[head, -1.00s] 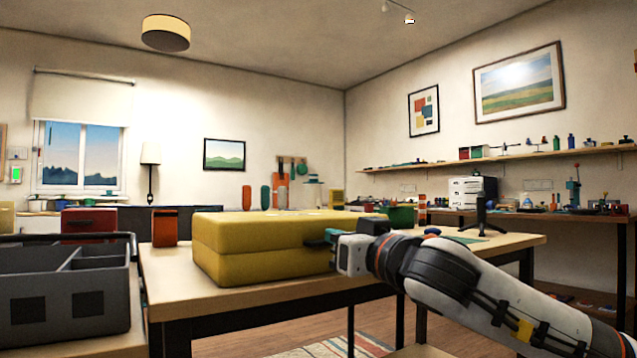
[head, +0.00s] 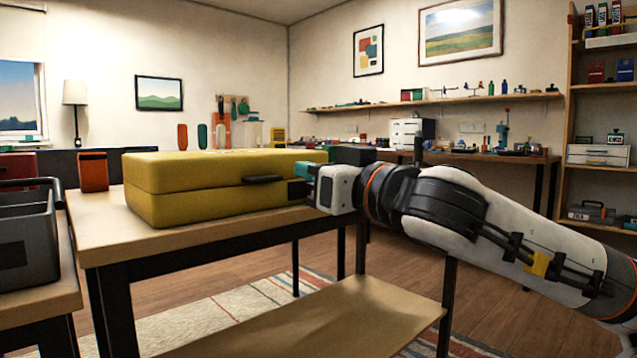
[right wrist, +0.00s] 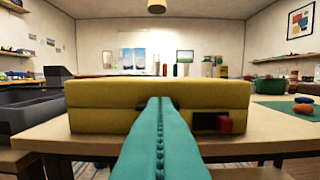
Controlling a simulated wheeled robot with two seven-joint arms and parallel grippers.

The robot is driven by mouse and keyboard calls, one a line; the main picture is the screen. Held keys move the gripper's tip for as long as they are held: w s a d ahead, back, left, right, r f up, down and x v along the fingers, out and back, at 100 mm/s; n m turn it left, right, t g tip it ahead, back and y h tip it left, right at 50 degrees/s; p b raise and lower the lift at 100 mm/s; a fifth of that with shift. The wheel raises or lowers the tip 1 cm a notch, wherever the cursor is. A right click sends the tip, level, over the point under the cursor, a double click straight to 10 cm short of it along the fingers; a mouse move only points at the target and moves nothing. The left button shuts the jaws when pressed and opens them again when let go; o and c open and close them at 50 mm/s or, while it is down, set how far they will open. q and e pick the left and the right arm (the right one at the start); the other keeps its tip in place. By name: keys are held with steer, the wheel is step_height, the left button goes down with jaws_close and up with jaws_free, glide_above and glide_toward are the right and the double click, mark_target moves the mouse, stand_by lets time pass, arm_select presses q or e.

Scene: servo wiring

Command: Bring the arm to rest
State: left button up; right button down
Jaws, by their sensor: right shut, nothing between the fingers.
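My right arm comes in from the right in the head view. My right gripper (head: 306,170) is at the front right end of a yellow case (head: 200,186) that lies closed on the wooden table. In the right wrist view the teal fingers (right wrist: 161,108) are shut together with nothing between them, pointing at the case's front face (right wrist: 100,120). I cannot tell whether the fingertips touch the case. My left gripper is not in any view.
A grey divided bin (head: 28,240) stands at the left, with an orange box (head: 93,171) behind it. In the right wrist view a green mat (right wrist: 285,112) with small red and blue parts lies right of the case. A lower shelf (head: 330,315) sticks out below the tabletop.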

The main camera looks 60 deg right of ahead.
steer(key=shift+s+a+f, duration=0.15)
steer(key=shift+s+f, duration=0.1)
steer(key=shift+s, duration=0.4)
